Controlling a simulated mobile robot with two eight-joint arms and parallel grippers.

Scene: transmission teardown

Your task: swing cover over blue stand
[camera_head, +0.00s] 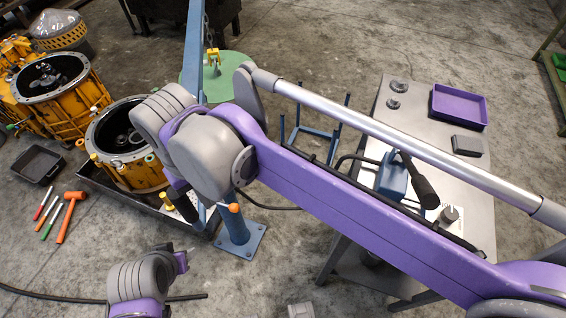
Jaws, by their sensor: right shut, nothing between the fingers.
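My right arm crosses the view from the right. Its gripper (184,207) is at the front right rim of the near orange gearbox housing (150,180), shut and empty, partly hidden by its own wrist. The left arm shows at the bottom left; its gripper (183,262) is small and its fingers are unclear. A blue four-post stand (325,132) stands on the floor behind my right arm, partly hidden. A blue crane mast (194,45) has a chain with a yellow hook (213,57) above a green disc (222,84). I cannot clearly make out the cover.
A steel table (470,190) at right holds a purple tray (459,106) and a blue device (391,178). A second orange housing (60,100) stands at left. Tools such as an orange mallet (68,215) and a black tray (38,164) lie on the floor. Open floor lies at the far middle.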

